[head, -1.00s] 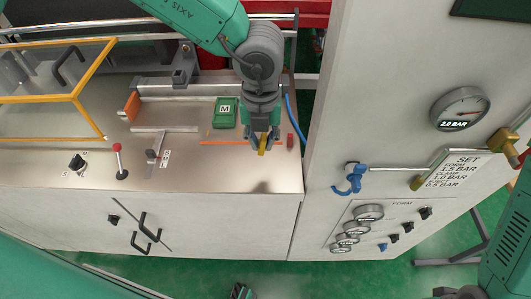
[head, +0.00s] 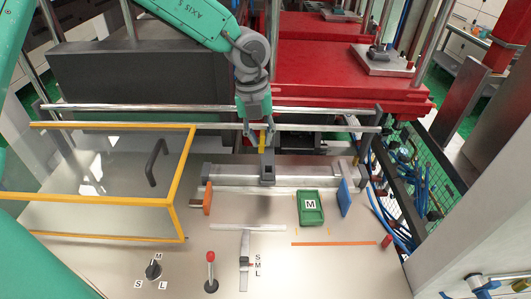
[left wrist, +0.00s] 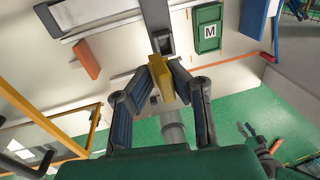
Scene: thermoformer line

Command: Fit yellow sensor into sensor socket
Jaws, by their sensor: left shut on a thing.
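In the left wrist view the sensor (left wrist: 160,80) sits between both fingertips (left wrist: 162,72). A grey upright bracket (head: 267,172) on the rail lies just below the sensor in the head view and beyond it in the left wrist view (left wrist: 158,25).
A green block marked M (head: 311,208), a blue plate (head: 345,197) and an orange plate (head: 207,198) stand on the metal deck. A yellow-framed clear guard (head: 120,200) is at left. A red-knobbed lever (head: 210,272) rises in front. A horizontal bar (head: 320,128) crosses behind the gripper.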

